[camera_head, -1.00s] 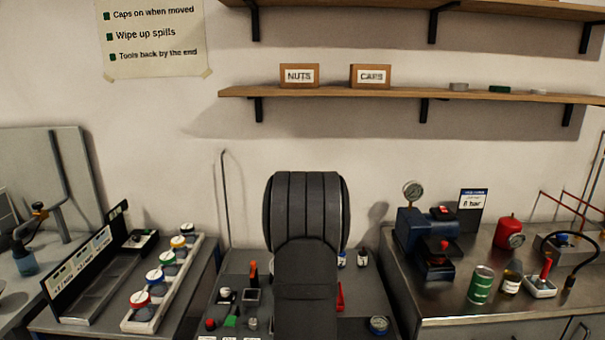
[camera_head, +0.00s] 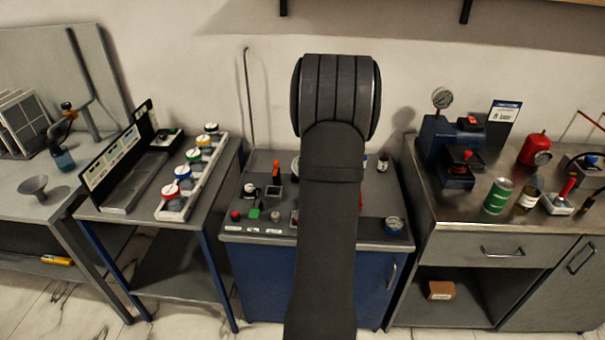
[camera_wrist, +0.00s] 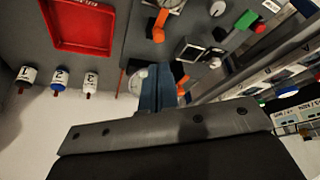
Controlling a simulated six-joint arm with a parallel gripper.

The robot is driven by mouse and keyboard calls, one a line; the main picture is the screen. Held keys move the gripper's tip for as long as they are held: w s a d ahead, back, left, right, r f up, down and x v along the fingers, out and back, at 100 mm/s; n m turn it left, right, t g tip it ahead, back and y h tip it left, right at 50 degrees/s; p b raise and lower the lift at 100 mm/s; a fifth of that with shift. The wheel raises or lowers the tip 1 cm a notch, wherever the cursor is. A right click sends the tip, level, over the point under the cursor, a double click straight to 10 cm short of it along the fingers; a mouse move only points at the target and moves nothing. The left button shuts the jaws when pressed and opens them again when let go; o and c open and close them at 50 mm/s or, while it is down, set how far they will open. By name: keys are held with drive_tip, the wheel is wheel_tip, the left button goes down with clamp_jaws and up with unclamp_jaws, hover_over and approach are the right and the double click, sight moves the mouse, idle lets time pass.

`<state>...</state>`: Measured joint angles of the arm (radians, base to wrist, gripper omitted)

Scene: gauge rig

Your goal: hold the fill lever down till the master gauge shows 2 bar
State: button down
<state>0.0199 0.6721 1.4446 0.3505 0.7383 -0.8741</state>
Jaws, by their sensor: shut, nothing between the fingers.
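My gripper (camera_wrist: 158,88) is shut and empty in the wrist view, over the grey panel of the middle bench. In the head view my arm hides it. Neither dial's reading is legible, and I cannot tell which lever is for filling.
A red tray (camera_wrist: 108,24) and numbered bottles (camera_wrist: 60,77) lie left in the wrist view. Green (camera_head: 254,214) and red buttons (camera_head: 236,215) sit at the panel's front left. A rack of coloured-lid jars (camera_head: 173,202) stands left, a blue press (camera_head: 440,140) right.

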drive_tip(key=s+a+n+g+y, duration=0.3)
drive_tip(key=a+n+y, duration=0.3)
drive_tip(key=a+n, duration=0.4)
drive_tip(key=shift+s+f+n+g, duration=0.25)
drive_tip(key=shift+f+n+g, duration=0.05)
drive_tip(key=shift+f+n, duration=0.15)
approach(251, 213)
drive_tip(key=a, duration=0.3)
drive_tip(key=f, duration=0.3)
drive_tip(key=shift+a+f, duration=0.15)
drive_tip(key=shift+a, duration=0.2)
drive_tip(key=shift+f, duration=0.5)
